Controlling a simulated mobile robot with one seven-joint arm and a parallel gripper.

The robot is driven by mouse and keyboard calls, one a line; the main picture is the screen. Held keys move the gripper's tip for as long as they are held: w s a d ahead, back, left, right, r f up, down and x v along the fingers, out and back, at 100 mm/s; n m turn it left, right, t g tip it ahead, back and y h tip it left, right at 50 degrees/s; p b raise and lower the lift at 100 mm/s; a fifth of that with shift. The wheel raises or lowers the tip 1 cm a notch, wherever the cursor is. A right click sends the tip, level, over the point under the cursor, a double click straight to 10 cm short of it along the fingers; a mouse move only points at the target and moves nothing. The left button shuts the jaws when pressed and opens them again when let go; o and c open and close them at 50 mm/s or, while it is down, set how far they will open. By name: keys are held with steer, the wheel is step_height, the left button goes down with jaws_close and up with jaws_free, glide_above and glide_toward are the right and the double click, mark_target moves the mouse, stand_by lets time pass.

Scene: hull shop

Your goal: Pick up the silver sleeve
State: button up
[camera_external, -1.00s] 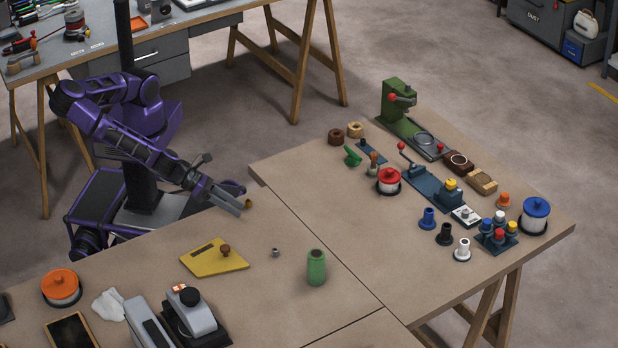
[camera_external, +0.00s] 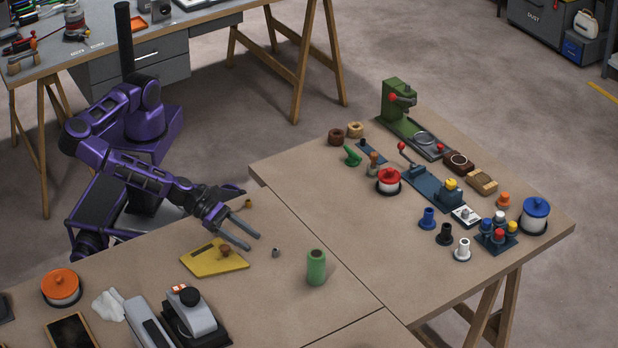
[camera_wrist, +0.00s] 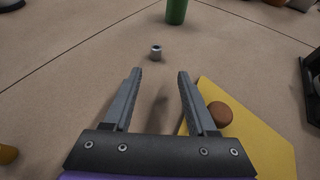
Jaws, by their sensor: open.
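The silver sleeve (camera_external: 276,252) is a small grey hollow cylinder standing on the tan table, between the yellow board and the green cylinder.
A yellow board (camera_external: 214,258) with a brown knob (camera_external: 225,249) lies beside my gripper. A green cylinder (camera_external: 316,267) stands right of the sleeve. A small brass-coloured piece (camera_external: 248,203) lies near the table's back edge. Bare tabletop surrounds the sleeve.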

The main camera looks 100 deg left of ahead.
mark_target(269, 253)
steer(key=shift+w+d+f, duration=0.15)
steer(key=shift+w+f, duration=0.1)
steer(key=shift+w, duration=0.4)
steer(key=shift+w+d+f+b, duration=0.1)
steer(key=shift+w+f, duration=0.05)
steer(key=shift+w, duration=0.75)
steer(key=shift+w+d+f+b, duration=0.1)
steer(key=shift+w+f+b, duration=0.05)
steer(key=shift+w, duration=0.75)
steer(key=shift+w+d+f+b, duration=0.1)
steer(key=shift+w+f, duration=0.05)
steer(key=shift+w, duration=0.75)
jaws_close()
